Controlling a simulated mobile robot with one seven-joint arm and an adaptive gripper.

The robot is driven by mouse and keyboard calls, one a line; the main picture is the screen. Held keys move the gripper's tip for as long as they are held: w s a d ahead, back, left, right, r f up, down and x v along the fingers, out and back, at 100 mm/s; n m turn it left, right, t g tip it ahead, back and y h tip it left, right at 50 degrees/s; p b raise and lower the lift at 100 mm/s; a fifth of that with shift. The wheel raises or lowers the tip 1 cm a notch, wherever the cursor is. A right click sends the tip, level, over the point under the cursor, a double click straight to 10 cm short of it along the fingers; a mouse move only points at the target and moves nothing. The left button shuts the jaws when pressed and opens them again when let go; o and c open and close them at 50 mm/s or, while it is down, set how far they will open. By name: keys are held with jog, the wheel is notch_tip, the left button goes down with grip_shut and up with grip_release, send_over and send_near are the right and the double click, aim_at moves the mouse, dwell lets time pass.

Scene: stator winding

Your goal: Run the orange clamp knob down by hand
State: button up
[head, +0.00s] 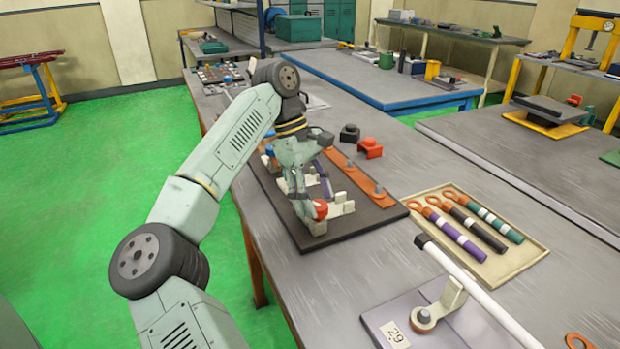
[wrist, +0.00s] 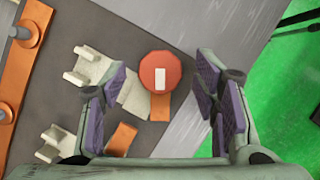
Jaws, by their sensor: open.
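The orange clamp knob (head: 320,209) is round and sits on a cream clamp block at the near end of the dark board (head: 381,217). In the wrist view the knob (wrist: 160,72) shows from above, with a white rectangle on its top. My gripper (wrist: 162,84) is open, one purple-padded finger on each side of the knob with gaps on both sides. In the head view my gripper (head: 302,192) is right at the knob, and its fingers partly hide the clamp. Orange strips (wrist: 121,139) and cream fork-shaped blocks (wrist: 88,68) lie beside the knob.
A tray (head: 517,262) with several coloured rods lies right of the board. A white tube (head: 470,285) and a grey plate with a cream clamp (head: 437,305) are nearer. Black (head: 350,133) and red (head: 370,148) blocks stand behind the board. Bare tabletop lies along the front.

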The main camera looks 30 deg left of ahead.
jog(key=v, duration=1.1)
jog(key=shift+r, duration=0.35)
jog(key=shift+a, duration=0.1)
